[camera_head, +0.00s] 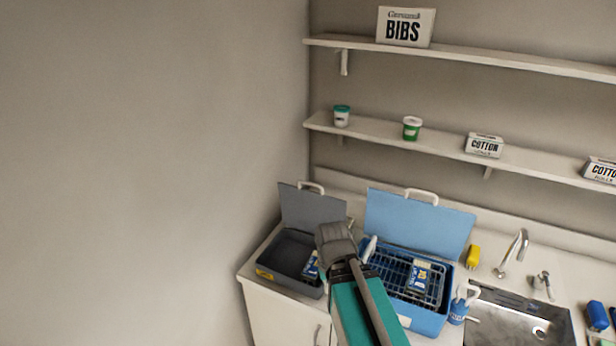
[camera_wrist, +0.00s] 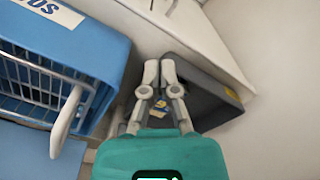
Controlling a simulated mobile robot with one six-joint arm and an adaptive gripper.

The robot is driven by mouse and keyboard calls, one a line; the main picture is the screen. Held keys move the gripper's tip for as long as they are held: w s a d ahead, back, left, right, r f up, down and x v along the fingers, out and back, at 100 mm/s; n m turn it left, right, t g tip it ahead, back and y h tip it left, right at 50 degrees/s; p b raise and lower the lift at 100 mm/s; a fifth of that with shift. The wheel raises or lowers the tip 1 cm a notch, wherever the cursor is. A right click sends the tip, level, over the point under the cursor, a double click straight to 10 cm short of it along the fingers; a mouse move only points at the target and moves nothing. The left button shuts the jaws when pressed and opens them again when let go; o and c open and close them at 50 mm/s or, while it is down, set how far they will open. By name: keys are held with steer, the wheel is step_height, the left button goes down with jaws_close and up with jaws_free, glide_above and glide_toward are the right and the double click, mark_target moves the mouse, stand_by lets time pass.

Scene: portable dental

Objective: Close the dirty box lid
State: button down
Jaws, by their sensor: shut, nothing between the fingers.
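A dark grey box (camera_head: 262,272) with a yellow label stands on the counter at the left; I take it as the dirty box, but the label is too small to read. Its lid (camera_head: 312,208) is open, standing up at the back with a pale handle on top. A blue-and-white packet (camera_head: 311,268) lies inside at the right. My gripper (camera_head: 333,238) is in front of the box's right side and hides part of it. In the wrist view my gripper (camera_wrist: 160,72) has its fingers together and empty, over the grey box (camera_wrist: 215,112). Whether it touches the box is unclear.
An open blue box (camera_head: 425,320) with a wire basket and an upright blue lid (camera_head: 420,222) stands close at the right. A sink (camera_head: 515,325) and tap (camera_head: 515,250) are further right. The wall (camera_head: 150,150) bounds the left. Shelves (camera_head: 460,60) hang above.

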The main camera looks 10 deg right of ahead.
steer(key=shift+d, duration=0.3)
steer(key=shift+w, duration=0.1)
steer(key=w+d+r+m+t+p, duration=0.1)
steer(key=w+r+m+p, duration=0.2)
steer(key=w+r+p, duration=0.9)
steer(key=w+d+r+m+t+h+p, duration=0.1)
steer(key=w+r+m+p, duration=0.3)
steer(key=w+r+p, duration=0.9)
steer(key=w, duration=0.5)
steer(key=shift+r+h, duration=0.3)
steer(key=shift+w+f, duration=0.1)
steer(key=shift+f, duration=0.1)
steer(key=b+x, duration=1)
steer(key=s+a, duration=0.2)
steer(key=s, duration=0.1)
steer(key=shift+a+r+p, duration=0.3)
steer(key=shift+r+p, duration=0.1)
